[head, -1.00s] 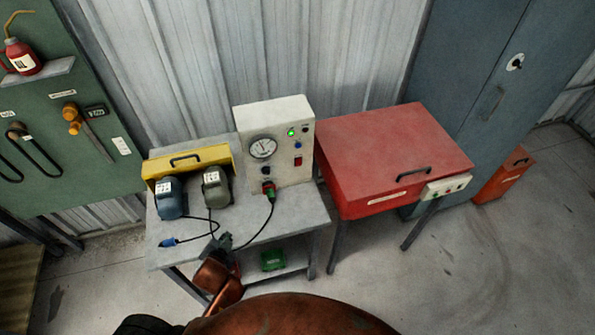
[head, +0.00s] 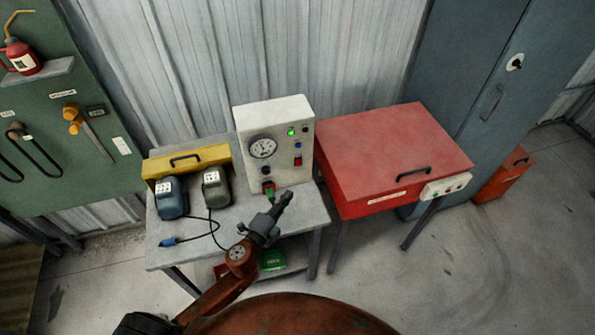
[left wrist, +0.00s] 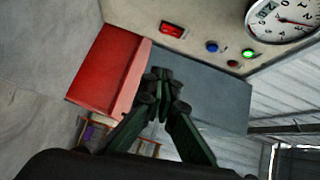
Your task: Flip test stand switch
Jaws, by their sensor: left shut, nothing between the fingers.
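The test stand (head: 292,112) is an off-white box on a grey bench. Its front has a round gauge (head: 262,148), a lit green lamp (head: 291,132), a blue button (head: 298,145) and a red switch (head: 298,161). The red switch (left wrist: 172,29) also shows at the top of the left wrist view, apart from my fingers. My left gripper (head: 284,200) is shut and empty, in front of and below the panel in the head view. In the left wrist view the left gripper (left wrist: 165,92) has its fingertips together. My right gripper is not in view.
A green plug (head: 269,191) sits in the stand's lower socket. A red cabinet (head: 390,150) stands close on the right.

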